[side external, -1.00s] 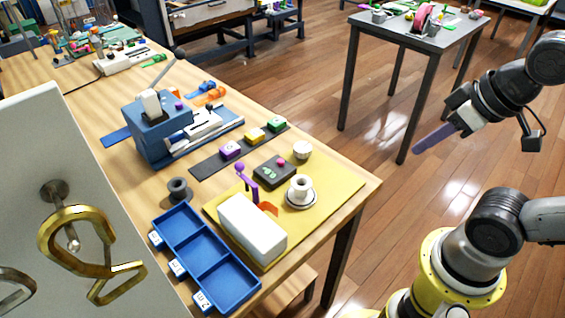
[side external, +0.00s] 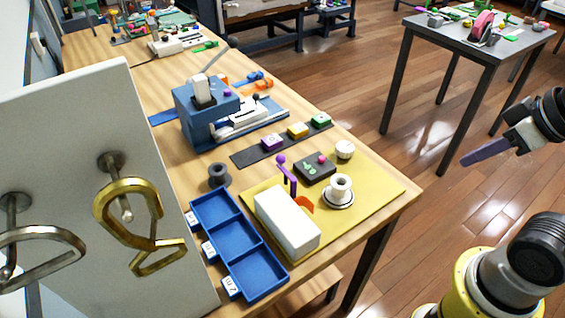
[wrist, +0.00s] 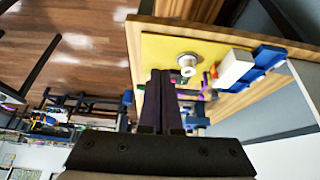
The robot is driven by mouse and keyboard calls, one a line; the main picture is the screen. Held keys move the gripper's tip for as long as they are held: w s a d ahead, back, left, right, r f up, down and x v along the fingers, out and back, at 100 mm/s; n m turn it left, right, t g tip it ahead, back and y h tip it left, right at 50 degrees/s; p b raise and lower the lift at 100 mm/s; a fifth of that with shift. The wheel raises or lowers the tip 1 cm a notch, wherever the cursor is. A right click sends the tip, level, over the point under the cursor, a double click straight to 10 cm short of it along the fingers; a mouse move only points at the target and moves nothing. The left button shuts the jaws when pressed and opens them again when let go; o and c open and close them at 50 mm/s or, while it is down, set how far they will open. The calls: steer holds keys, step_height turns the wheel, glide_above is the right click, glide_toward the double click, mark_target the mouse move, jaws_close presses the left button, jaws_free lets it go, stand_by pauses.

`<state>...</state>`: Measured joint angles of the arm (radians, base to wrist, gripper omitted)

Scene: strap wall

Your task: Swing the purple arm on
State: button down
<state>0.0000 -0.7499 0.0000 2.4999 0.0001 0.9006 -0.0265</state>
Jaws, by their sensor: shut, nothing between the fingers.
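The purple arm (side external: 288,174) is a short lever with a ball on its upper end. It stands up, leaning slightly, beside a white box (side external: 287,222) on the yellow board (side external: 385,187). An orange piece (side external: 304,203) sits by its foot. In the wrist view the white box (wrist: 236,67) shows right of centre; the purple arm is too small there to make out surely. My gripper (side external: 464,162) is shut and empty, over the floor to the right of the bench, well apart from the purple arm. Its dark purplish fingers (wrist: 160,72) lie together in the wrist view.
On the yellow board, a white spool-like knob (side external: 340,188), a dark box (side external: 315,168) and a small white knob (side external: 345,149) stand near the lever. A blue three-part tray (side external: 243,247) lies beside the board. A pale panel (side external: 80,120) with metal straps stands at left.

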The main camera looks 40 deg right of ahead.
steer(key=w+a+r+n+y, duration=0.1)
steer(key=w+a+r+n, duration=0.35)
steer(key=w, duration=0.45)
steer(key=w+a+r+n+y, duration=0.1)
steer(key=w+a+r+n, duration=0.3)
steer(key=w, duration=0.6)
steer(key=w+a+f+n+g+y, duration=0.1)
steer(key=w+a+f+g, duration=0.15)
steer(key=w+a, duration=0.55)
steer(key=w+a+f, duration=0.2)
steer(key=f, duration=0.3)
steer(key=w+a+f+n+g, duration=0.1)
steer(key=w+a+f, duration=0.1)
steer(key=f, duration=0.3)
steer(key=shift+w+a, duration=0.15)
steer(key=shift+w, duration=0.15)
